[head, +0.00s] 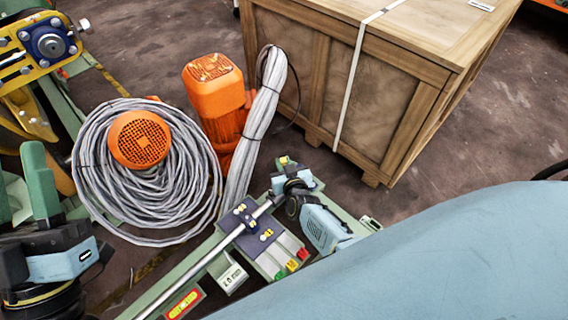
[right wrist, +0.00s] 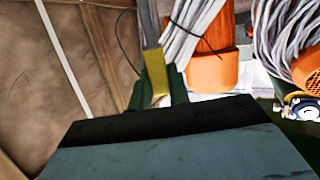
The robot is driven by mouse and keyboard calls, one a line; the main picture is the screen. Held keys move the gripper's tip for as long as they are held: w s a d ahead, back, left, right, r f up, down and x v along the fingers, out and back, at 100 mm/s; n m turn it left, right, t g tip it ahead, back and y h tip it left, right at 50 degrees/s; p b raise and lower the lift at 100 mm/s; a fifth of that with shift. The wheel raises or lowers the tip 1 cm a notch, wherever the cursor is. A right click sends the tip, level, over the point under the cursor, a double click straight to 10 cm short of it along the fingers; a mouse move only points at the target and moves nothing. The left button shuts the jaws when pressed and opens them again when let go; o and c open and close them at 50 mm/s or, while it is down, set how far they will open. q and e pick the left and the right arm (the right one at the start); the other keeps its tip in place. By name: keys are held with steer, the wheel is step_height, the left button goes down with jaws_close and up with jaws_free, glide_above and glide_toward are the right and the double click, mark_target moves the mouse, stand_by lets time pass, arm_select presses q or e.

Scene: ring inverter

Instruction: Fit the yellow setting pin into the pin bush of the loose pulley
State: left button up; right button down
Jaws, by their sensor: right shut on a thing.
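My right gripper (head: 286,166) is in the middle of the head view, above the far end of a green bench rail. In the right wrist view its green fingers (right wrist: 161,84) are shut on a yellow piece (right wrist: 159,98), which looks like the setting pin; a grey bar runs upward in line with it. In the head view the pin is too small to make out. My left gripper (head: 24,195) is at the lower left, fingers apart, with nothing seen between them. A yellow plate with a bolted blue hub (head: 50,45) is at the upper left; I cannot tell whether it is the loose pulley.
A steel rod (head: 205,262) crosses the green rail with its dark blue block and labelled parts. Grey cable coils (head: 95,190) and orange motors (head: 215,85) stand behind. A wooden crate (head: 365,90) is at the back. Bare floor (head: 510,110) shows at right.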

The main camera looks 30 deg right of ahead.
steer(key=shift+f, duration=0.15)
steer(key=shift+f+b, duration=0.3)
steer(key=shift+b, duration=0.1)
steer(key=shift+f+b, duration=1.85)
steer(key=shift+f, duration=0.15)
steer(key=shift+f, duration=1)
steer(key=c, duration=1.3)
jaws_free()
steer(key=shift+o, duration=0.2)
steer(key=shift+s+a+r+p, duration=0.1)
steer(key=shift+s+r+p, duration=0.1)
steer(key=shift+s+p, duration=0.25)
steer(key=p+v, duration=0.7)
steer(key=v, duration=0.5)
steer(key=shift+s, duration=0.2)
